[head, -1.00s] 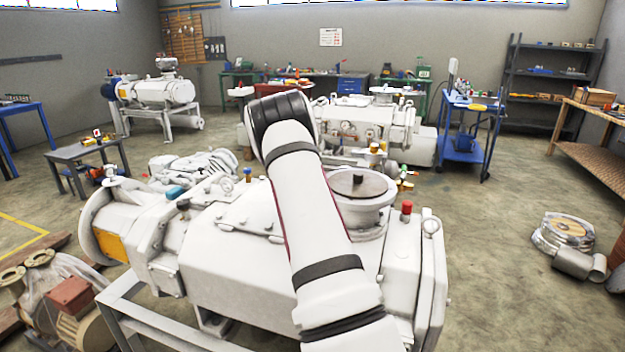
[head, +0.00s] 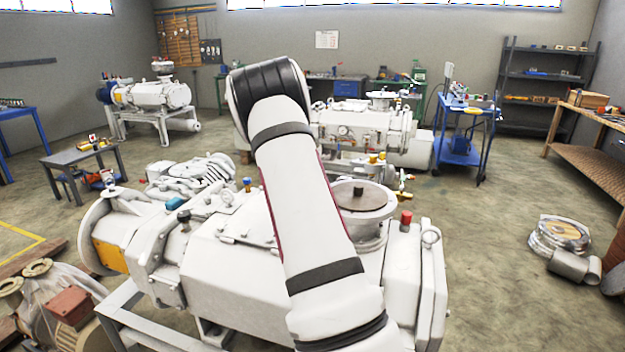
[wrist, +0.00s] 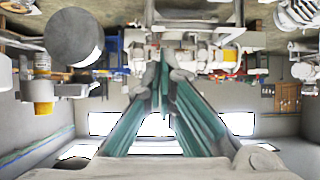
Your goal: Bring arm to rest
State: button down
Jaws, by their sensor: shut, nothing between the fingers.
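My arm (head: 305,215) rises from the bottom of the head view, over the large white screw vacuum pump (head: 225,262). Its dark elbow joint (head: 268,90) is at the top, in front of the back wall. My gripper is hidden in the head view. In the wrist view, which is upside down, my gripper (wrist: 164,64) shows with its fingers converging and shut, holding nothing. Pump machinery lies beyond the fingertips in that view; I see no clear contact.
A second white pump (head: 372,130) stands behind, and another pump (head: 150,95) is at the back left. A blue cart (head: 462,147) stands at the right. A wooden-topped bench (head: 595,165) is at the right edge. The floor (head: 485,250) between is largely clear.

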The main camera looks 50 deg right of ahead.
jog(key=shift+s+a+r, duration=0.3)
jog(key=shift+a+r, duration=0.55)
jog(key=shift+r, duration=0.05)
jog(key=shift+s+a+r, duration=0.3)
jog(key=shift+a+r, duration=0.5)
jog(key=shift+r, duration=0.1)
